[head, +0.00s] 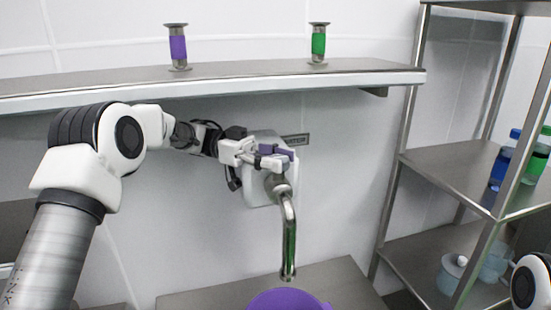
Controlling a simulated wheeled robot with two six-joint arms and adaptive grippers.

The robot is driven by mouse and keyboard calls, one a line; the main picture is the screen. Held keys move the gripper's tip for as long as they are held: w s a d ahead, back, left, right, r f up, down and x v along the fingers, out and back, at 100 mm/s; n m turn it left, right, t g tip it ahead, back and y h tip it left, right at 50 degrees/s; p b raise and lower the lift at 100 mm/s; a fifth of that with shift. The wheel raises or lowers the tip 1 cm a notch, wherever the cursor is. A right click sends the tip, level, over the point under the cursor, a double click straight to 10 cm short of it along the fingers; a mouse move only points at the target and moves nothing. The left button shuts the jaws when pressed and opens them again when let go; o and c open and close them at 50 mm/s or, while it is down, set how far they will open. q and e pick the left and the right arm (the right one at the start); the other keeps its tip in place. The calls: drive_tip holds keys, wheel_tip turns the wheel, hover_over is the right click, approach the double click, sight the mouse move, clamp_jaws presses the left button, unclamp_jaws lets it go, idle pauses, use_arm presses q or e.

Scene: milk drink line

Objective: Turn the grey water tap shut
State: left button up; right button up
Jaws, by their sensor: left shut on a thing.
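The grey water tap (289,235) is on the wall at the middle, with its curved metal spout hanging down. My left gripper (272,160) is at the top of the tap, in front of a white wall plate (256,194). It is shut on the tap's handle, which the fingers mostly hide. Purple parts show around the fingers. I cannot make out a water stream below the spout. A purple vessel (285,300) stands under the spout, cut off by the lower picture edge. My right gripper is out of view.
A wall shelf (220,83) runs above my left arm, carrying a purple-banded cylinder (178,48) and a green-banded one (318,44). A metal rack (440,165) with bottles and jars stands at right. A metal counter (345,284) lies below the tap.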

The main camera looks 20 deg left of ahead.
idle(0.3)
use_arm(q)
drive_tip(key=o, duration=1.1)
drive_tip(key=shift+d, duration=0.1)
drive_tip(key=shift+o, duration=0.2)
drive_tip(key=shift+d, duration=0.2)
drive_tip(key=w+a, duration=0.1)
drive_tip(key=a, duration=0.6)
drive_tip(key=shift+w+a, duration=0.2)
drive_tip(key=shift+w, duration=0.05)
drive_tip(key=shift+d, duration=0.1)
